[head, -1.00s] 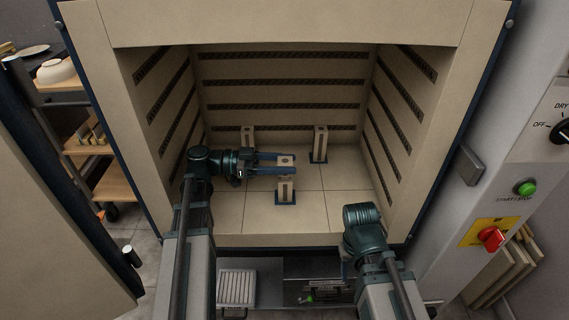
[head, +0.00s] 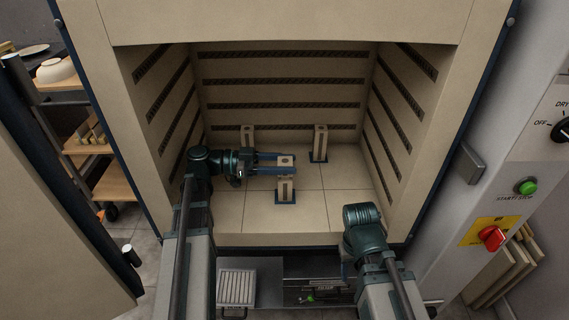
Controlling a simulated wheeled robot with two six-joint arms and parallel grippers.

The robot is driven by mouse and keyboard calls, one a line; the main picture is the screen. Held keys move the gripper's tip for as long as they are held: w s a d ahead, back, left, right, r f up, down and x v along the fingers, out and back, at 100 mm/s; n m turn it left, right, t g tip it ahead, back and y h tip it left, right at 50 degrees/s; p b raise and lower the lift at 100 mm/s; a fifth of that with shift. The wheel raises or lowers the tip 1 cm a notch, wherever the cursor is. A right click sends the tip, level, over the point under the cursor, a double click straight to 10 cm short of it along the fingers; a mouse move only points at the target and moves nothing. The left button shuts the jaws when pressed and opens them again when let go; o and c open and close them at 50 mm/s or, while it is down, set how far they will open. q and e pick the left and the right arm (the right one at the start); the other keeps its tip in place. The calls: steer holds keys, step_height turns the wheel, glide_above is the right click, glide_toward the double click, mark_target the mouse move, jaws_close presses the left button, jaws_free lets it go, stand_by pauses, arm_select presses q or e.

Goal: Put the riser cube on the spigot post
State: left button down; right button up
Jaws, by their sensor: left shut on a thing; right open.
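My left gripper (head: 276,164) reaches into the kiln from the left, shut on a small beige riser cube (head: 286,161) with a dark hole in its top. The cube is between the fingers, right above the front beige post (head: 286,187), which stands on a dark base plate on the kiln floor. I cannot tell whether the cube touches the post. Two more beige posts stand further back, one at the back right (head: 320,143) and one at the back left (head: 247,136), partly hidden by my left gripper. My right gripper (head: 346,268) is low in front of the kiln, mostly hidden by its arm.
The kiln's side walls (head: 398,115) and back wall enclose the posts. The kiln floor (head: 335,204) is clear to the right of the front post. A control panel with a red switch (head: 491,237) is at the right. A shelf with a bowl (head: 55,71) is at the left.

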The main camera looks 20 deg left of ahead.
arm_select(q)
steer(key=shift+f+b, duration=0.8)
arm_select(e)
steer(key=shift+f, duration=0.8)
stand_by(0.3)
stand_by(0.3)
arm_select(q)
jaws_free()
stand_by(0.3)
